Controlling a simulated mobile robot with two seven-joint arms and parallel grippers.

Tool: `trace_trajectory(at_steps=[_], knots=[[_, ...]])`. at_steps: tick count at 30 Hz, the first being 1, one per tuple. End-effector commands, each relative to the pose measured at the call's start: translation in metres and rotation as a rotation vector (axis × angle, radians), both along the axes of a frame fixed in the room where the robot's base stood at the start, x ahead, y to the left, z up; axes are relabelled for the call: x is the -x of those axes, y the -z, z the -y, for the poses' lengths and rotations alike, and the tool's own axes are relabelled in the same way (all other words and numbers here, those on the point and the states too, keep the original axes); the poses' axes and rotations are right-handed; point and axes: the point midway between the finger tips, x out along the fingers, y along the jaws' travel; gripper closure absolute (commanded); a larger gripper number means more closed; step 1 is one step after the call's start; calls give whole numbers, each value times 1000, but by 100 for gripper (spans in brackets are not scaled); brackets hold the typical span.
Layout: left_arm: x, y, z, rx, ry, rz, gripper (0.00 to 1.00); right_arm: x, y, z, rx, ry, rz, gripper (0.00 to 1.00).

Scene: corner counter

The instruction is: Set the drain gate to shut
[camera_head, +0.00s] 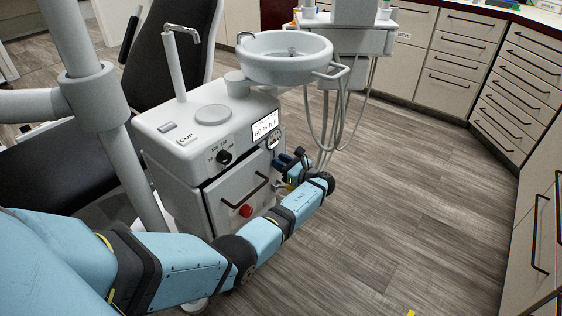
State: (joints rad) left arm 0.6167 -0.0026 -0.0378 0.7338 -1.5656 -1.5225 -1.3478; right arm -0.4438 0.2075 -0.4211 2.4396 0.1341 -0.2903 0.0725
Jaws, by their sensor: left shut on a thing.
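A white dental unit (180,130) stands beside the dark chair, with a black knob (224,157), a round gauge (273,141) and a door with a bar handle and a red button (245,210) on its front. My left arm reaches in from the lower left along this front. My left gripper (287,163) is at the front's right edge, just below the gauge, shut on a small part there that I take to be the drain gate. The fingers and wrist cover most of that part, so its setting cannot be read. My right gripper is not in view.
A round white basin (285,58) overhangs the unit above my gripper, with hoses (335,115) hanging to its right. A white pole (125,150) stands left of the unit. Drawer cabinets (465,55) line the back and right. The wooden floor (400,190) between is clear.

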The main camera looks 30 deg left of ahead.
Motion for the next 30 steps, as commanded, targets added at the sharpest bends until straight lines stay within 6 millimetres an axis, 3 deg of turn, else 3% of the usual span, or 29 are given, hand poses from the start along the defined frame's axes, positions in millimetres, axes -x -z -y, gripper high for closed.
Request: trace_trajectory(at_steps=[1,2,5,17,30], knots=[[2,5,1,7,0,-6,100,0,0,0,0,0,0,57],[2,5,1,8,0,-6,72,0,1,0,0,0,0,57],[2,5,1,7,0,-6,51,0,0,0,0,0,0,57],[1,2,10,5,1,-3,51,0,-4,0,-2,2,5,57],[8,1,102,7,2,-4,51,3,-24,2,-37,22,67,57]])
